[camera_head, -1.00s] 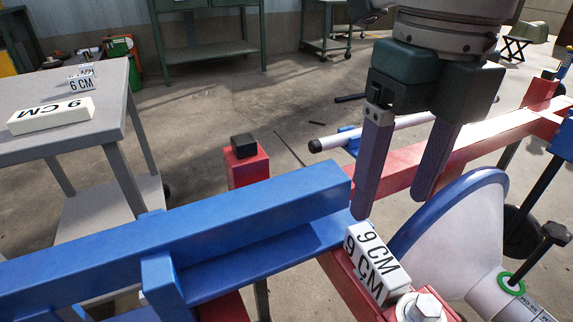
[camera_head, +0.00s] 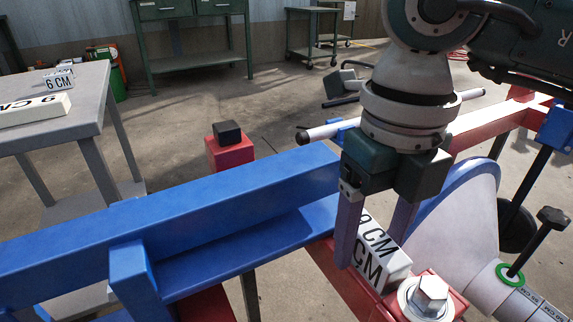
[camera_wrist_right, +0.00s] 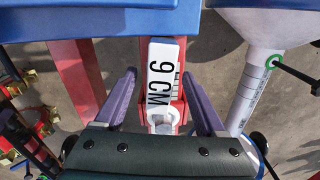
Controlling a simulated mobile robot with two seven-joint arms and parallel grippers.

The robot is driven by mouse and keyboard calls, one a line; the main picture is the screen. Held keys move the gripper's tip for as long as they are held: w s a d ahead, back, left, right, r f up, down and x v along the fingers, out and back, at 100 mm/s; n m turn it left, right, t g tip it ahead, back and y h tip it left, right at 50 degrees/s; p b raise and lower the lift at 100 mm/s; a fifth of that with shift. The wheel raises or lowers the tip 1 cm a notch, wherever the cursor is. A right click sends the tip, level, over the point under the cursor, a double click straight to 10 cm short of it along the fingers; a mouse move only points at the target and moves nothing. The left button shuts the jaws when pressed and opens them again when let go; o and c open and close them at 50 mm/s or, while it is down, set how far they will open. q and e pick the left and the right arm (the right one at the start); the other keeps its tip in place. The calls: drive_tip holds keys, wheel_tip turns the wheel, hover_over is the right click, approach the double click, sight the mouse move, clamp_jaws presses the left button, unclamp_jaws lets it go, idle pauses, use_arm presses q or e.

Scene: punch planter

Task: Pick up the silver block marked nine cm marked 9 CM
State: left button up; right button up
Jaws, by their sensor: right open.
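The silver block marked 9 CM (camera_head: 379,256) sits on the red beam beside the blue beam, next to a large bolt. In the right wrist view the block (camera_wrist_right: 163,75) lies lengthwise between my right gripper's fingers, its label facing the camera. My right gripper (camera_head: 373,250) points down over the block with a purple finger on either side of it. The fingers are open, with gaps to the block on both sides in the wrist view. In the head view the near finger hides part of the block. My left gripper is not in view.
A blue beam (camera_head: 180,225) runs left of the block. A bolt (camera_head: 431,292) stands close in front of it. A white and blue cone (camera_head: 450,215) is close on the right. Another 9 CM block (camera_head: 35,108) and a 6 CM block (camera_head: 58,80) lie on the grey table (camera_head: 80,125).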

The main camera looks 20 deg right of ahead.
clamp_jaws()
idle(0.4)
